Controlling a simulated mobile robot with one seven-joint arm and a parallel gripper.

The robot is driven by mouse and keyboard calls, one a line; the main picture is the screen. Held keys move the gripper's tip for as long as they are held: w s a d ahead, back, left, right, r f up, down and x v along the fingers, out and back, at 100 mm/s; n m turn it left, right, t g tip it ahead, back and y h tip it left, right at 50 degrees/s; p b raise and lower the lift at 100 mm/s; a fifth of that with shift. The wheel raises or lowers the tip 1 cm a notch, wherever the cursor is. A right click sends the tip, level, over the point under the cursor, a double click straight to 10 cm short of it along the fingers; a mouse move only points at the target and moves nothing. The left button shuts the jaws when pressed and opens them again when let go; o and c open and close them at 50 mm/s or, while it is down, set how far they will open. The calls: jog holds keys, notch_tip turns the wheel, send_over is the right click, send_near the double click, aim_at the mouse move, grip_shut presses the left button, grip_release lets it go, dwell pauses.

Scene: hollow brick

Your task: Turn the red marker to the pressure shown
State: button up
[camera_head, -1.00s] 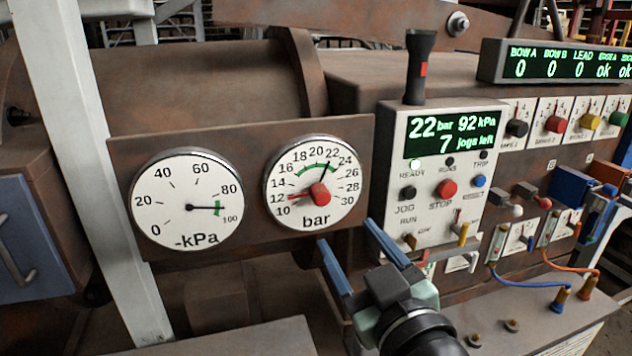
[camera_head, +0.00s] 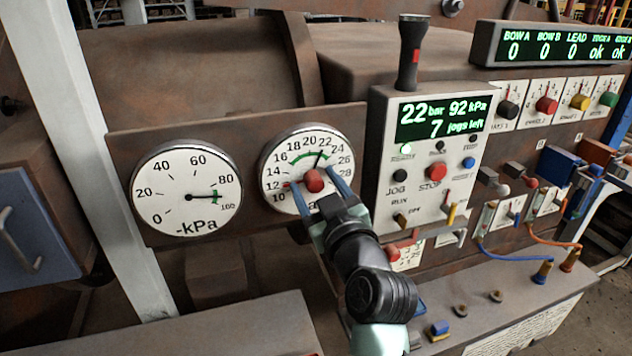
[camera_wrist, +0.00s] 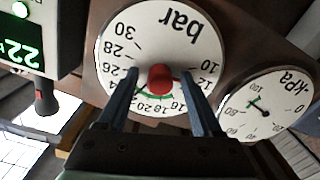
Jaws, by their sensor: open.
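My gripper (camera_head: 312,177) is open, with one blue finger on each side of the knob. In the wrist view the red knob (camera_wrist: 160,79) lies between the fingertips, and the dial appears upside down. I cannot tell whether the fingers touch the knob. The display (camera_head: 440,117) reads 22 bar, 92 kPa, 7 jogs left.
The -kPa gauge (camera_head: 170,180) is left of the bar gauge on the same brown plate. Close on the right is a control panel (camera_head: 385,215) with JOG, a red STOP button (camera_head: 436,172) and a switch. A pale post (camera_head: 85,150) stands at the left.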

jog(key=shift+c, duration=0.2)
grip_shut()
dwell(0.3)
